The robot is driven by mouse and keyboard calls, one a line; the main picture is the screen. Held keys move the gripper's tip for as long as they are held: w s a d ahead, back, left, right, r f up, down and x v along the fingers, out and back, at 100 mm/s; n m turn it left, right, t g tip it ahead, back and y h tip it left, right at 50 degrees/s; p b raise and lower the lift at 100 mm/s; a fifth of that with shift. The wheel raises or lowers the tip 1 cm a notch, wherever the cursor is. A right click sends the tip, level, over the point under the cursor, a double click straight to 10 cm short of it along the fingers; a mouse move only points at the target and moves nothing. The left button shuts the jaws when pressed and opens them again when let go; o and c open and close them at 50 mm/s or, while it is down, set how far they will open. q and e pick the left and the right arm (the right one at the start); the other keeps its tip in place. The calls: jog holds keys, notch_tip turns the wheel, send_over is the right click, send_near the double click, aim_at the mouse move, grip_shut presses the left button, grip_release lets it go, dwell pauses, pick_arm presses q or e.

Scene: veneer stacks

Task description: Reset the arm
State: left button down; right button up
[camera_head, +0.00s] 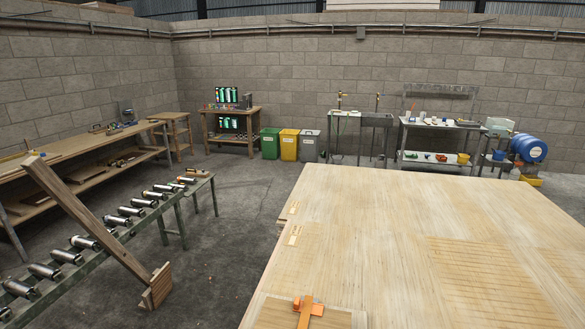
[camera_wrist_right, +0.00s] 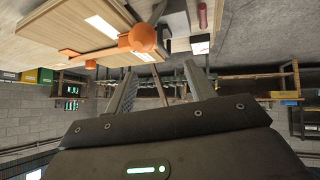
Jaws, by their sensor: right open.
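My right gripper (camera_wrist_right: 159,72) shows in the right wrist view, its two fingers spread apart with nothing between them. The right wrist view is turned roughly upside down. The right arm is not visible in the head view, and neither is my left gripper. A large pale veneer stack (camera_head: 370,225) fills the lower right of the head view. Its wooden edge (camera_wrist_right: 75,22) also shows at the upper left of the right wrist view.
A roller conveyor (camera_head: 105,225) with a slanting wooden beam (camera_head: 85,218) stands at left. A long workbench (camera_head: 85,147) lines the left wall. Green (camera_head: 270,143), yellow (camera_head: 289,143) and grey (camera_head: 309,146) bins stand at the back. Grey floor (camera_head: 235,215) is clear between conveyor and stack.

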jog(key=s+d+r+m+g+h, duration=0.1)
jog(key=s+d+r+m+h, duration=0.4)
jog(key=s, duration=0.5)
jog(key=s+d+r+m+g+h, duration=0.1)
jog(key=s+d+r+m+h, duration=0.15)
jog(key=s+d+m, duration=0.55)
jog(key=s+a+f+n+g+b, duration=0.15)
jog(key=f+b, duration=0.25)
jog(key=f, duration=1.2)
jog(key=s+a+f+b, duration=0.1)
jog(key=s+f+b, duration=0.15)
jog(key=f, duration=1.45)
jog(key=s+d+f+b, duration=0.3)
jog(key=s+f+b, duration=0.2)
jog(key=s+f, duration=1.1)
notch_tip(320, 180, down, 4)
jog(key=shift+d+g+b, duration=0.2)
jog(key=shift+g+b, duration=0.1)
jog(key=shift+g, duration=0.15)
jog(key=shift+c, duration=0.4)
